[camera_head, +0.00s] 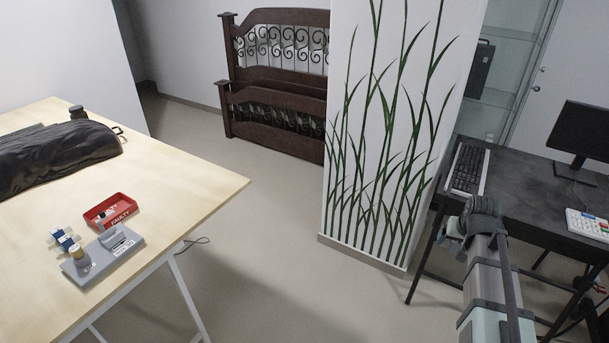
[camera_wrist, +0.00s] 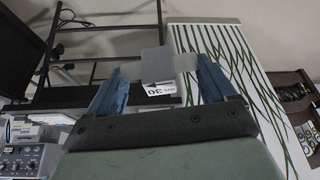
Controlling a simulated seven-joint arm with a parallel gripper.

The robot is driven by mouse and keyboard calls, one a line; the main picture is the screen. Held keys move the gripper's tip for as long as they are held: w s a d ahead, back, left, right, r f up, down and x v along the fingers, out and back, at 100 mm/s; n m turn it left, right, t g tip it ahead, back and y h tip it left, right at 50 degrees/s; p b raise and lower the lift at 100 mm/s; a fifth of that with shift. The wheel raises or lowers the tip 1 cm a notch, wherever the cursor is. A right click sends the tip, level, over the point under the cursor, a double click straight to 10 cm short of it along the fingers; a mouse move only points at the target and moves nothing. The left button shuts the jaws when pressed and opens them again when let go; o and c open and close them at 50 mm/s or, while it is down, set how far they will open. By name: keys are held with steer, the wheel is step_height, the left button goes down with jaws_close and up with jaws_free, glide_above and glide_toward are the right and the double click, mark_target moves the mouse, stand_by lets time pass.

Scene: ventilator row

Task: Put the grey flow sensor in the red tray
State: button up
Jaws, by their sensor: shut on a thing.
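My gripper (camera_wrist: 160,78) is shut on a grey block-shaped piece with a white label reading "30", which appears to be the grey flow sensor (camera_wrist: 157,64). Its ends lie between the two blue fingers. In the head view my arm is raised at the right, beside the dark desk, far from the red tray; the sensor cannot be made out clearly there. The red tray (camera_head: 122,209), marked "FAULTY", sits on the wooden table at the left. A small white and dark item (camera_head: 103,216) lies in it.
On the wooden table (camera_head: 190,190), a grey stand (camera_head: 128,243) with a gold-topped part is in front of the tray, with blue-and-white pieces (camera_head: 65,240) to its left. A dark bag (camera_head: 60,147) lies behind. A patterned panel (camera_head: 385,130) stands between table and desk (camera_head: 515,190).

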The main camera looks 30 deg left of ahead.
steer(key=s+a+r+n+y, duration=0.1)
steer(key=s+a+n, duration=0.2)
steer(key=a, duration=1.8)
step_height(320, 180, up, 9)
steer(key=n+g+y, duration=0.2)
steer(key=n+g, duration=0.3)
steer(key=n, duration=0.8)
glide_above(114, 215)
steer(key=shift+y, duration=0.3)
steer(key=shift+f, duration=4.6)
steer(key=shift+f, duration=0.55)
steer(key=o, duration=0.8)
steer(key=shift+o, duration=0.2)
